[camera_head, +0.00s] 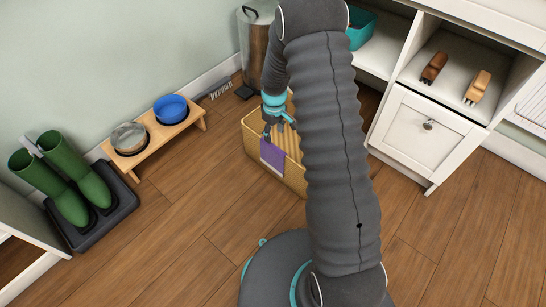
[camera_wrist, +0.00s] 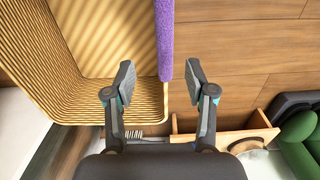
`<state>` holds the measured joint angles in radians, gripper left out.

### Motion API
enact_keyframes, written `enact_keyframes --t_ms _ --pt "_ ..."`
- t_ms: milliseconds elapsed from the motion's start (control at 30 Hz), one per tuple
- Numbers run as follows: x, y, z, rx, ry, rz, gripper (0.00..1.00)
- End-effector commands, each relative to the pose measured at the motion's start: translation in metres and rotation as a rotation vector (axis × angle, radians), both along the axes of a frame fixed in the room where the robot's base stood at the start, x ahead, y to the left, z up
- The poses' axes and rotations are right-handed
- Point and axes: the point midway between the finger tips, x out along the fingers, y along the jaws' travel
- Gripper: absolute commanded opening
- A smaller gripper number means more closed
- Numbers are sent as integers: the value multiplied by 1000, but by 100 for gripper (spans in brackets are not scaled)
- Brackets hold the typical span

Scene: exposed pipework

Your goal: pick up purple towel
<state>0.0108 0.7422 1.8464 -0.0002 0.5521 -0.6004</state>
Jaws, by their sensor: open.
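The purple towel (camera_head: 272,155) hangs over the rim of a yellow basket (camera_head: 250,138) on the floor in the head view. In the wrist view the towel (camera_wrist: 164,40) is a narrow purple strip along the edge of the basket (camera_wrist: 95,95). My gripper (camera_wrist: 158,80) is open, with one finger on each side of the towel's line. The towel's lower end shows between the fingertips, and nothing is gripped. In the head view my gripper (camera_head: 277,122) is just above the towel and the basket rim. My arm hides the basket's right part.
A wooden bowl stand (camera_head: 190,118) with a blue bowl (camera_head: 171,108) and a metal bowl (camera_head: 129,138) stands left of the basket. Green boots (camera_head: 65,165) stand on a dark tray at far left. A white cabinet (camera_head: 425,135) is at right. The floor in front is clear.

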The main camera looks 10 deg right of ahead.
Motion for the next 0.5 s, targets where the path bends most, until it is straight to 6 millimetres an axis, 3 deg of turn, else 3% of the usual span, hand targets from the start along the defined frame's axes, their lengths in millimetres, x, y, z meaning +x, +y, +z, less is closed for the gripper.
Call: enact_keyframes --t_ms 300,500 --pt "-1 1 -56 0 4 1 55" --pt "-1 1 -79 0 2 0 55"
